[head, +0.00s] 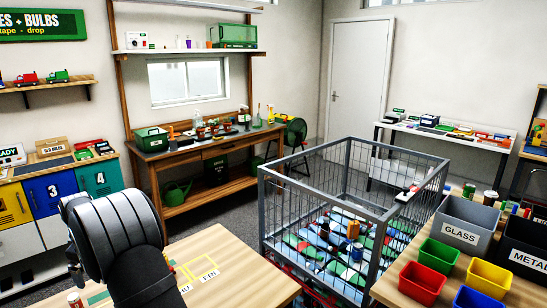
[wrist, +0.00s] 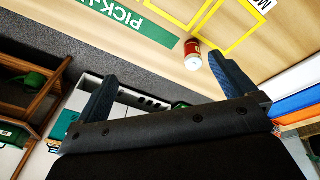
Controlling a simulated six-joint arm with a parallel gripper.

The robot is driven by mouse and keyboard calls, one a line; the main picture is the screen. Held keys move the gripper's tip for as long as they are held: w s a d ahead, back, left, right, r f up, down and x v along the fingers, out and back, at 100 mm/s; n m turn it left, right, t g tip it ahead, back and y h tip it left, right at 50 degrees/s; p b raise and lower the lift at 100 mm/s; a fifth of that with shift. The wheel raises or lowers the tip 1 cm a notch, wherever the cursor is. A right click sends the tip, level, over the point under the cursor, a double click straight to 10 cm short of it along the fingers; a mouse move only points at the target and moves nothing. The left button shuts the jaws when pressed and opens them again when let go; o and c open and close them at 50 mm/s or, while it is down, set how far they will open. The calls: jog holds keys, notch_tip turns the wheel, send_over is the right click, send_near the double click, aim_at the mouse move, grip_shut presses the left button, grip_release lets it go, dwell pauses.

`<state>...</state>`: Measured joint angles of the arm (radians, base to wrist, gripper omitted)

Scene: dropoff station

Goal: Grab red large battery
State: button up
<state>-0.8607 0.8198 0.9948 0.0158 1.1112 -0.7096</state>
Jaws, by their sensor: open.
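A small red cylinder with a pale end (wrist: 192,54) lies or stands on the wooden table in the wrist view, just beyond the right fingertip and beside a yellow outlined square. It may be the red large battery; its label is too small to read. In the head view, a red and pale cylinder (head: 75,300) shows at the bottom left table edge, partly cut off by the frame. My gripper (wrist: 162,69) is open, with its two blue fingers wide apart and nothing between them. In the head view my dark wrist hides most of the gripper.
The wooden table (head: 235,270) has yellow outlined squares and is largely clear. A wire cage (head: 345,150) of mixed items stands to its right. Red, green, yellow and blue bins and a grey GLASS bin (head: 468,215) stand farther right. Numbered lockers (head: 100,180) stand at left.

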dwell(0.3)
jog(key=c, duration=1)
notch_tip(320, 180, up, 4)
jog(key=m+g+h, duration=0.1)
jog(key=h, duration=0.1)
send_over(73, 296)
jog(key=a, duration=0.1)
jog(key=f, duration=1.1)
jog(key=shift+w+f, duration=0.3)
jog(key=shift+w, duration=0.05)
jog(key=shift+s+d+f, duration=0.1)
jog(key=shift+d+f, duration=0.05)
jog(key=shift+f, duration=0.7)
jog(key=shift+s+d+f, duration=0.1)
jog(key=shift+s+f, duration=0.05)
jog(key=shift+f, duration=0.75)
jog(key=shift+s+d+f, duration=0.1)
jog(key=shift+d+f, duration=0.05)
jog(key=shift+f, duration=0.7)
